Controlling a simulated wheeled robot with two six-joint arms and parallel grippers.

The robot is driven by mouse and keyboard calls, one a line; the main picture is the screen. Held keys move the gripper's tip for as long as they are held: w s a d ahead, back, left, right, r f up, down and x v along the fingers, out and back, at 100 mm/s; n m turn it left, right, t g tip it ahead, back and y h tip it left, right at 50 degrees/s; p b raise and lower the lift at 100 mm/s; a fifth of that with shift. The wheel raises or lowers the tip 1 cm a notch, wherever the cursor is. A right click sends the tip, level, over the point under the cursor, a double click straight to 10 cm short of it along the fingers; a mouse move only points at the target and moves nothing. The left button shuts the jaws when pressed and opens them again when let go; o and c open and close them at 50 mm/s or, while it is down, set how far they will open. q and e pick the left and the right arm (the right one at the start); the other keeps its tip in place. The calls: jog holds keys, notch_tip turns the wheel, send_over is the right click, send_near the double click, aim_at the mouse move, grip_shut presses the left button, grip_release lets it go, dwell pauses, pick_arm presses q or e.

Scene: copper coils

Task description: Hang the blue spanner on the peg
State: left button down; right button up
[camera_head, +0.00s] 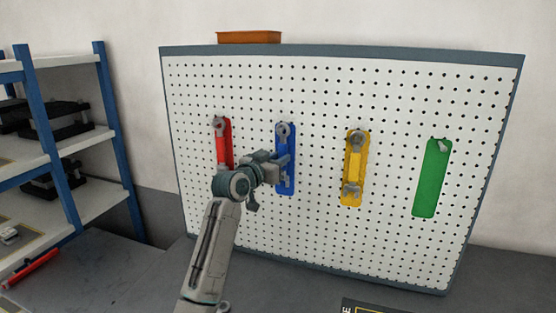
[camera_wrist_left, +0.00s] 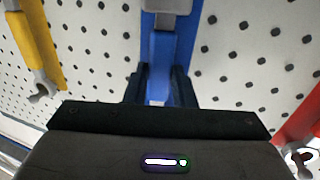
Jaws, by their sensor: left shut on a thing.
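The blue spanner (camera_head: 283,130) is upright in front of the blue outline (camera_head: 291,185) on the pegboard. Its grey head is at the top of the outline, where the peg would be; I cannot tell whether it is around the peg or just in front of it. My left gripper (camera_head: 281,167) is shut on the spanner's handle and hides part of it. In the left wrist view the spanner (camera_wrist_left: 159,90) runs up from between the two dark fingers (camera_wrist_left: 160,88). My right gripper is not in view.
A red spanner (camera_head: 221,150) hangs to the left and a yellow spanner (camera_head: 355,165) to the right. The green outline (camera_head: 430,185) holds a bare peg (camera_head: 442,147). A blue-and-white shelf (camera_head: 115,140) stands at left. An orange box (camera_head: 249,37) is above the board's top edge.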

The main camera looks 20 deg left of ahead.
pick_arm(q)
jog(key=c, duration=1.1)
grip_release()
jog(key=shift+s, duration=0.15)
